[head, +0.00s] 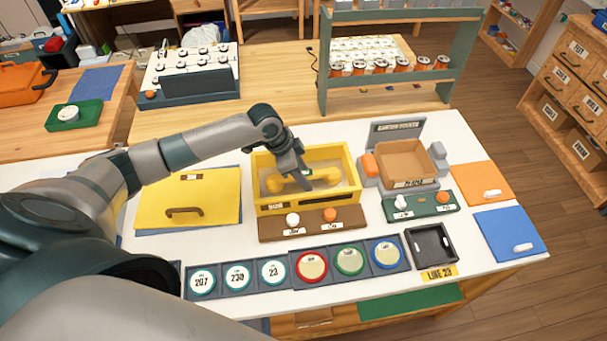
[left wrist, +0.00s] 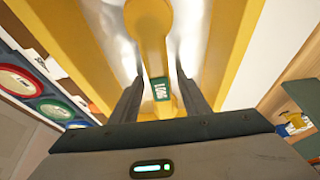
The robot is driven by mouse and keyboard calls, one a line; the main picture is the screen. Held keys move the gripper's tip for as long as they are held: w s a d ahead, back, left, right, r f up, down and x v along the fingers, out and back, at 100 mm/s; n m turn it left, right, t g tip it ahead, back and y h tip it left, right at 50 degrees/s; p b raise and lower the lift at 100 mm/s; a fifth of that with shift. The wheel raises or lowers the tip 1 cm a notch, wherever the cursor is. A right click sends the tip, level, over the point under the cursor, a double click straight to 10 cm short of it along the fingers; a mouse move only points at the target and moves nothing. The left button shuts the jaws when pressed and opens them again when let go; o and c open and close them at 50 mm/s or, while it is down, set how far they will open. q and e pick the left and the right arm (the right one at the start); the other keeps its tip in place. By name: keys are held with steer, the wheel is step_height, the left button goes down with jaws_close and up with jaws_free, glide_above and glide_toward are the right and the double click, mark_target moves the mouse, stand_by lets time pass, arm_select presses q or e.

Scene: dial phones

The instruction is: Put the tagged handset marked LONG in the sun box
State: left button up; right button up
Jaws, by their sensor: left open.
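A yellow handset (head: 284,183) lies inside an open yellow box (head: 349,164). Its tag, which appears to read LONG, shows in the left wrist view (left wrist: 160,90). My left gripper (head: 303,181) reaches down into the box at the handset. In the left wrist view its two open fingers (left wrist: 159,78) stand on either side of the handset's handle, with gaps. The gripper partly hides the handset in the head view. I cannot clearly read which box is marked sun. A cardboard box (head: 405,162) sits in a grey stand to the right. My right gripper is not in view.
A yellow lid with a brown handle (head: 187,211) lies left of the box. A brown panel with two knobs (head: 312,224) stands in front, before a row of round dials (head: 311,266). A black tray (head: 430,247) and orange and blue mats (head: 510,233) are at right.

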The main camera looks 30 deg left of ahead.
arm_select(q)
steer(key=shift+s+a+r, duration=0.1)
steer(key=shift+a+r, duration=0.15)
steer(key=shift+r, duration=0.35)
steer(key=b+v, duration=0.3)
steer(key=v, duration=0.7)
steer(key=shift+r, duration=0.4)
steer(key=shift+s, duration=0.1)
